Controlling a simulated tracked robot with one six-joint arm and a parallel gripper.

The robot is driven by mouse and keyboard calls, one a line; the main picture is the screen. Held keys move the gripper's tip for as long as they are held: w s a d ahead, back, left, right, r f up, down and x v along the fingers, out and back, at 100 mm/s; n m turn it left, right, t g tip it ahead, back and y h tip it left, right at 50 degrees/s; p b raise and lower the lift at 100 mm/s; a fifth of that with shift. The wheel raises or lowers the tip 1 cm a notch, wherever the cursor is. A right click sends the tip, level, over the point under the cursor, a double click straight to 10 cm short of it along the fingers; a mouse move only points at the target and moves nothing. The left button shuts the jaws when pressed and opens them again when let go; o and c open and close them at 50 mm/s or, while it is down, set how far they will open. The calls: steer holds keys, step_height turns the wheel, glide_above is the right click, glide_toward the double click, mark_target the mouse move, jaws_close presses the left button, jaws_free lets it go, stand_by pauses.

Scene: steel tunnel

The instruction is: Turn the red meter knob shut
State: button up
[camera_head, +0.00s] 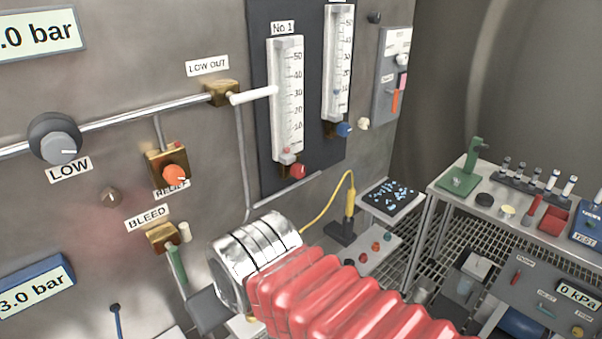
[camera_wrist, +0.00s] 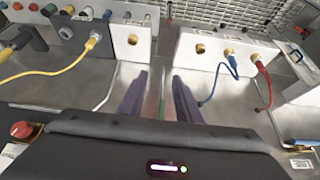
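The red meter knob (camera_head: 298,171) sits at the foot of the clear No 1 meter tube (camera_head: 287,100) on the dark wall panel. A small reddish float shows low in that tube, below the 10 mark. My gripper (camera_wrist: 160,82) shows in the wrist view as two dark purple fingers with a gap between them, open and empty. The gripper's fingers are not seen in the head view, so their distance from the knob is unclear. A round red knob (camera_wrist: 22,130) shows at lower left in the wrist view; I cannot tell whether it is the meter knob.
A second meter with a blue knob (camera_head: 344,129) stands right of No 1. The white LOW OUT lever (camera_head: 254,95) reaches toward the No 1 tube. The orange RELIEF knob (camera_head: 174,175) is at left. A yellow cable (camera_head: 328,207) and a bench (camera_head: 520,205) are at right.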

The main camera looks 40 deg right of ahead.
steer(key=shift+o, duration=0.5)
steer(key=o, duration=0.3)
steer(key=shift+d+f+m, duration=0.1)
steer(key=shift+f+m, duration=0.05)
steer(key=shift+m, duration=0.25)
steer(key=shift+w+f+m+g+y, duration=0.15)
steer(key=shift+f+m+g+y, duration=0.3)
steer(key=shift+m, duration=0.55)
steer(key=w+d+r+m+t+y, duration=0.1)
steer(key=w+d+m+t+y, duration=0.65)
steer(key=m, duration=1.25)
steer(key=s+d+r+m+t+h, duration=0.1)
steer(key=d+m, duration=0.3)
steer(key=d, duration=0.4)
steer(key=s+d+r+m+t+h, duration=0.2)
steer(key=d+m+t+h, duration=0.1)
steer(key=d, duration=0.5)
steer(key=s+d+r+m+t+h, duration=0.1)
steer(key=s+d+r+m+h, duration=0.1)
steer(key=d+m+h, duration=0.2)
steer(key=shift+s+d+r+m+t, duration=0.1)
steer(key=shift+d+m+t, duration=0.1)
steer(key=shift+d+m, duration=0.7)
steer(key=shift+d+m+t, duration=0.2)
steer(key=shift+d+m, duration=0.2)
steer(key=shift+d, duration=0.95)
